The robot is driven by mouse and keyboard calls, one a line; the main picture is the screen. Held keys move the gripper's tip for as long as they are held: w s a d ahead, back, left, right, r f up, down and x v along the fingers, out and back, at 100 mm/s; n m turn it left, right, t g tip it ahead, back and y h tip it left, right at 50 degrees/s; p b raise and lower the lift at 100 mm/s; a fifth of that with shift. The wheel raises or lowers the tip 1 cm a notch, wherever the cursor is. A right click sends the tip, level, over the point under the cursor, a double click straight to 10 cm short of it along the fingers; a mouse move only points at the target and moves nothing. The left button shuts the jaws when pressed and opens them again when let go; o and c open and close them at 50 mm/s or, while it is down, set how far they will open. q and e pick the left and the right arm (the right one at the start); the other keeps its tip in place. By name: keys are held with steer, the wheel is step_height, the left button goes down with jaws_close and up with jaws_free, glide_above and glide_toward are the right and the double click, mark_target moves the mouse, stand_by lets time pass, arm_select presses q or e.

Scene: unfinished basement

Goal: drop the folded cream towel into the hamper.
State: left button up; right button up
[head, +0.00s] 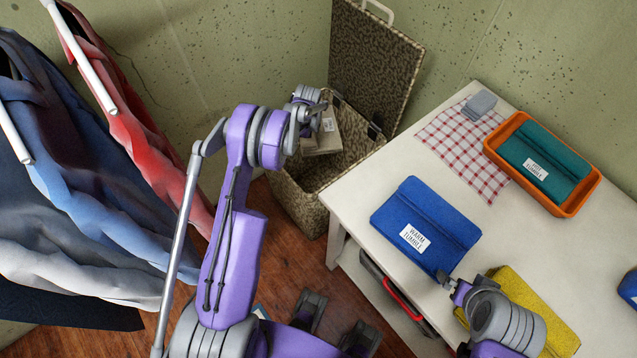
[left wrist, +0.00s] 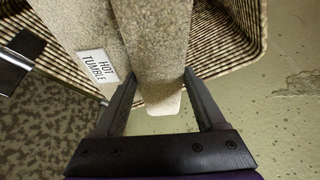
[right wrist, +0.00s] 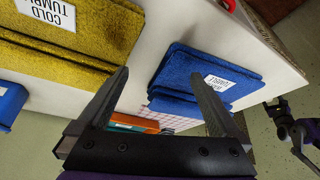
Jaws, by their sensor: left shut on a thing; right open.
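The folded cream towel (head: 326,143) hangs from my left gripper (head: 318,112) at the open mouth of the patterned hamper (head: 298,206). The hamper's lid (head: 372,68) stands open against the wall. In the left wrist view the towel (left wrist: 160,45) is between the fingers of my left gripper (left wrist: 158,88), with a white "HOT TUMBLE" label, and the hamper's striped inside (left wrist: 225,45) lies around and beyond it. My right gripper (head: 452,286) is open and empty above the table, near the blue towel (head: 425,227) and the yellow towel (head: 530,310).
The white table (head: 380,175) bears a checked cloth (head: 462,150), a grey object (head: 480,103) and an orange tray (head: 495,150) with a teal towel (head: 545,160). Red (head: 140,140) and blue garments (head: 60,150) hang at left. A dark case with a red handle (head: 402,298) is under the table.

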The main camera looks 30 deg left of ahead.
arm_select(q)
steer(key=shift+f+b, duration=0.65)
steer(key=shift+f, duration=1.45)
arm_select(e)
steer(key=shift+s+f, duration=0.2)
steer(key=shift+f, duration=0.65)
arm_select(q)
steer(key=o, duration=1.5)
steer(key=shift+o, duration=0.2)
steer(key=shift+r, duration=0.1)
steer(key=v, duration=1)
steer(key=shift+s+d+r, duration=0.1)
steer(key=shift+s+r, duration=0.1)
steer(key=shift+r, duration=0.1)
